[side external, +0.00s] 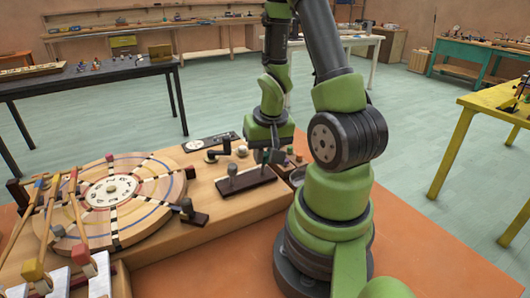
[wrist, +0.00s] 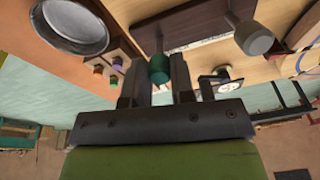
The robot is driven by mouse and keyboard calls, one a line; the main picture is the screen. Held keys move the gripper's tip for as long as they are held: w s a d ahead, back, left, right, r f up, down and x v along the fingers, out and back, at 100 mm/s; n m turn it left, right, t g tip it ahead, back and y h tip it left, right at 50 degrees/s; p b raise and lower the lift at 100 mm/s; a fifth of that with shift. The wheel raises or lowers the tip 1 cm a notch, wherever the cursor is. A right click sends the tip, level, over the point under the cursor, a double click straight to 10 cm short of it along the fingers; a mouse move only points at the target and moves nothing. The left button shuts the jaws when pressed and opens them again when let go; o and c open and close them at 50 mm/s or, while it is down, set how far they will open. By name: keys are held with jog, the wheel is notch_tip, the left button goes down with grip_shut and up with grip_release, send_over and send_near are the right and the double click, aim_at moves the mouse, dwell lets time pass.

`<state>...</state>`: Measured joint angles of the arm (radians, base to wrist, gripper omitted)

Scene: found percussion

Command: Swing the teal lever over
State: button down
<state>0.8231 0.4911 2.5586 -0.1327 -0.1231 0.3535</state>
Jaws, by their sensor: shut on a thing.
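The teal lever's round knob (wrist: 159,69) shows in the wrist view between my two fingers. My gripper (wrist: 158,82) is shut on it. In the side view my gripper (side external: 266,156) is low over the right end of a dark slotted plate (side external: 246,186), and its fingers mostly hide the teal knob there. The dark plate (wrist: 190,25) also shows in the wrist view. A grey-knobbed lever (side external: 232,170) stands on the plate's left part; its knob (wrist: 254,38) is to the right of my fingers in the wrist view.
A metal bowl (wrist: 72,25) and a block with small coloured knobs (wrist: 117,63) are close by my fingers. A black crank (side external: 218,151) stands behind the plate. A large round wooden disc (side external: 130,168) with coloured-headed beaters fills the left of the bench.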

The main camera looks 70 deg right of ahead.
jog(key=shift+s, duration=0.1)
jog(key=c, duration=1)
grip_release()
jog(key=shift+o, duration=0.2)
jog(key=shift+d, duration=0.15)
